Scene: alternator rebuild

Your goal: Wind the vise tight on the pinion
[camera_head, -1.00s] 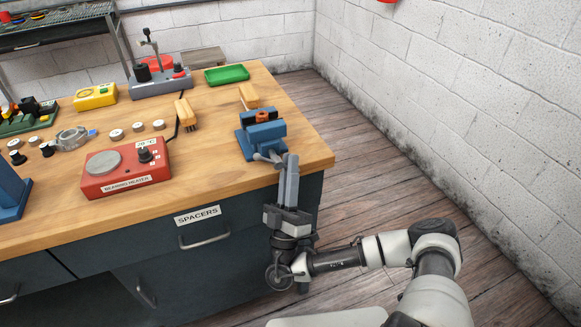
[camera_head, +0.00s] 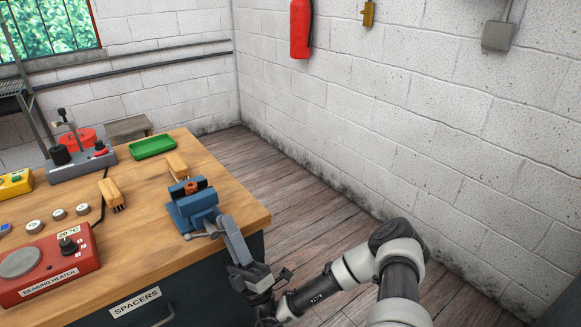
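The blue vise (camera_head: 194,212) stands at the right front corner of the wooden bench. A small orange-brown part (camera_head: 191,188), which looks like the pinion, sits between its dark jaws. The vise's grey handle (camera_head: 200,235) is at its front, low and partly hidden. My gripper (camera_head: 226,224) reaches up from below the bench edge, with its grey fingertips at the right end of the handle. The fingers lie close together; from this angle I cannot tell whether they grip the handle.
The red bearing heater (camera_head: 45,266) is at left, the green tray (camera_head: 152,147) at the back. Open floor lies right of the bench, before the white wall.

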